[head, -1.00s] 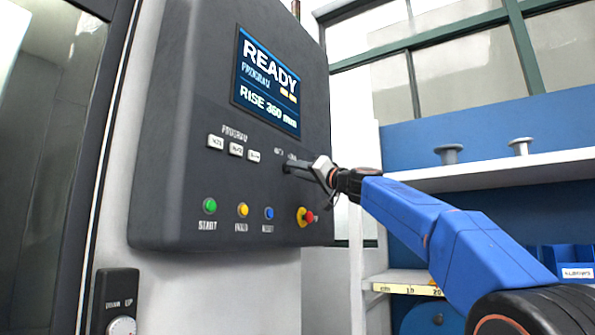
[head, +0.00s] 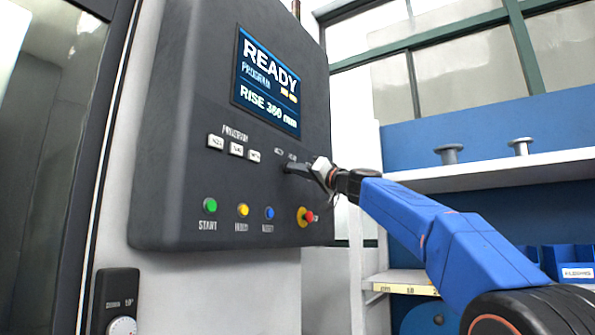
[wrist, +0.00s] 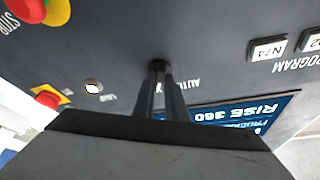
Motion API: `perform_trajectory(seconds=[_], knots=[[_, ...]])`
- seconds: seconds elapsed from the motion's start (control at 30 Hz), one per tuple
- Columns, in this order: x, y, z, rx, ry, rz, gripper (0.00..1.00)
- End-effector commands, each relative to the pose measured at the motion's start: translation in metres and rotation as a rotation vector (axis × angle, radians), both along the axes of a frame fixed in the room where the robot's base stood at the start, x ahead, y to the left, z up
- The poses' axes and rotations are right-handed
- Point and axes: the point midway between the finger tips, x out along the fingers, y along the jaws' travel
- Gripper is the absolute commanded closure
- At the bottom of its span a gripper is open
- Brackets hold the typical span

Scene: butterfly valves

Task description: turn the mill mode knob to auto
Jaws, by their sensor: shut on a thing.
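The mill's dark control panel (head: 170,150) stands left of my arm in the head view. My gripper (head: 288,168) reaches its right side, below the mode labels. In the wrist view my gripper (wrist: 161,80) has its two dark fingers close together on the small dark mode knob (wrist: 158,65). The fingers hide most of the knob, so I cannot tell which way it points. The AUTO label (wrist: 182,84) shows upside down beside the fingers, partly covered.
The screen (head: 268,82) reads READY. White program buttons (head: 236,149) are left of my gripper. Green (head: 210,205), yellow (head: 243,210) and blue (head: 269,213) buttons and a red stop button (head: 307,217) sit below. A shelf (head: 490,168) is at right.

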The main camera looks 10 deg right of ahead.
Motion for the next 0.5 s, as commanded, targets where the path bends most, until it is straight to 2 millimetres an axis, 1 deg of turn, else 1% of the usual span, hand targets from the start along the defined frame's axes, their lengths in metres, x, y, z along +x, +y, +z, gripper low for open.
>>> perform_trajectory(seconds=[0.17,0.5], knots=[[0.0027,-0.0016,-0.0015,-0.07,-0.081,-0.001,1.0],[0.0054,-0.0043,-0.0016,-0.272,-0.32,-0.001,1.0]])
